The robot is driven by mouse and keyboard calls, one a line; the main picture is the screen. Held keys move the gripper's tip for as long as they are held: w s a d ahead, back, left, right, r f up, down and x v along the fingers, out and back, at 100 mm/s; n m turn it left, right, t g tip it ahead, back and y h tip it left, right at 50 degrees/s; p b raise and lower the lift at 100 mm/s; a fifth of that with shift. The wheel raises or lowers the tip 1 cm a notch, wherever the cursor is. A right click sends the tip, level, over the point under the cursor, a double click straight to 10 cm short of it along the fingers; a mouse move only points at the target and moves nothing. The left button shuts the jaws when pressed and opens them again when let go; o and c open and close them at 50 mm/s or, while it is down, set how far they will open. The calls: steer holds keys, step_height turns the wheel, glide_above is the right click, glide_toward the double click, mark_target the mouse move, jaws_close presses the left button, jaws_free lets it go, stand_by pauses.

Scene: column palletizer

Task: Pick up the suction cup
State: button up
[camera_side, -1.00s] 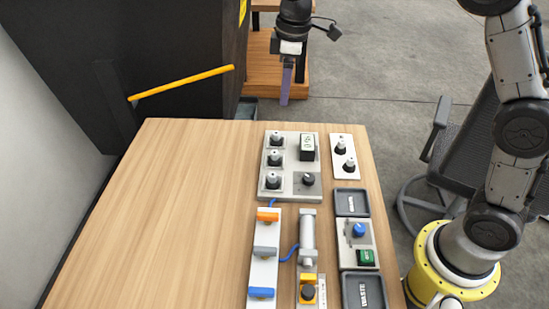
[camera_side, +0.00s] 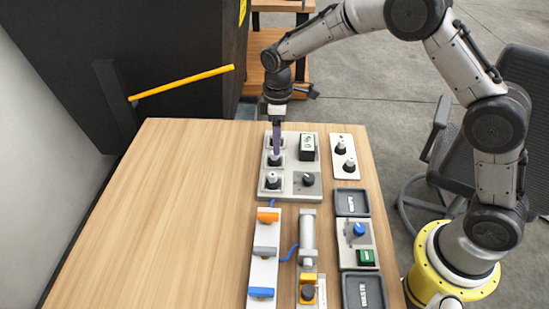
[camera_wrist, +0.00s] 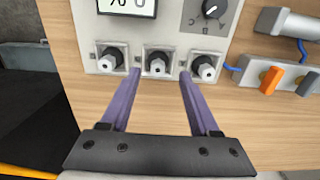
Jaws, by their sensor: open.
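Several small dark fittings with pale tips, which look like suction cups, stand upright in the scene. Three sit in square sockets along the left side of a grey panel (camera_side: 296,140); the wrist view shows them in a row, left (camera_wrist: 111,59), middle (camera_wrist: 157,63) and right (camera_wrist: 205,69). Two more stand on a white plate (camera_side: 342,138) to the right: far one (camera_side: 340,147) and near one (camera_side: 349,165). My gripper (camera_side: 276,152) is open and empty, pointing down over the panel's socket row. In the wrist view its purple fingers (camera_wrist: 160,76) lie on either side of the middle fitting.
The panel also carries a small display (camera_side: 307,147) and a dark knob (camera_side: 308,180). Nearer are a lever block (camera_side: 263,252), a cylinder (camera_side: 307,235), two dark trays (camera_side: 352,203) and a button box (camera_side: 358,240). The table's left half is clear.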

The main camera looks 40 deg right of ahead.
mark_target(275, 157)
steer(key=shift+w+f, duration=0.15)
steer(key=shift+f, duration=2.2)
jaws_close()
